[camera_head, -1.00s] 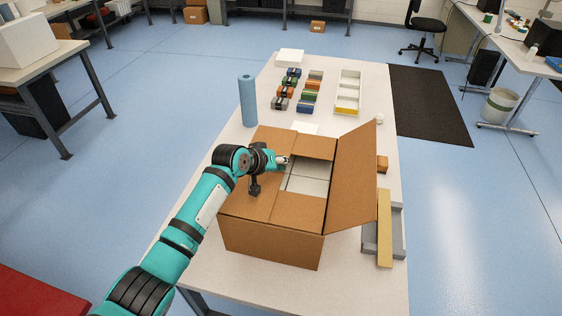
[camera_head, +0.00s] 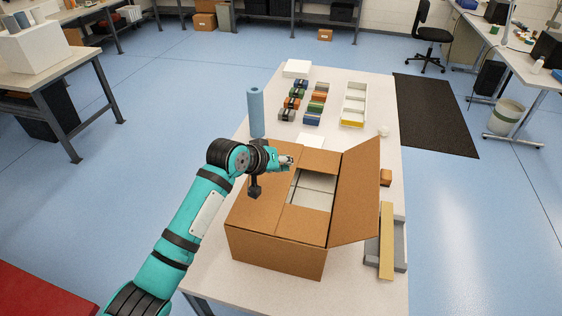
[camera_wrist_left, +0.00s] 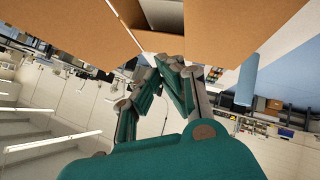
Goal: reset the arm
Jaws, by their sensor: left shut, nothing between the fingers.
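My left arm comes in from the lower left of the head view. Its gripper (camera_head: 286,160) is just above the back left part of the cardboard box (camera_head: 275,253), near the box's opening. In the left wrist view the gripper's two fingers (camera_wrist_left: 168,62) come together at the tips with nothing between them. The box fills the top of that view. Its right flap (camera_head: 357,190) stands up, and pale compartments show inside. My right gripper is in neither view.
The box stands on a white table (camera_head: 222,283). A blue roll (camera_head: 256,112) stands at the back left. Several coloured blocks (camera_head: 295,98) and a white tray (camera_head: 354,103) lie behind the box. A grey tray (camera_head: 400,245) with a tan strip (camera_head: 386,240) is at the right.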

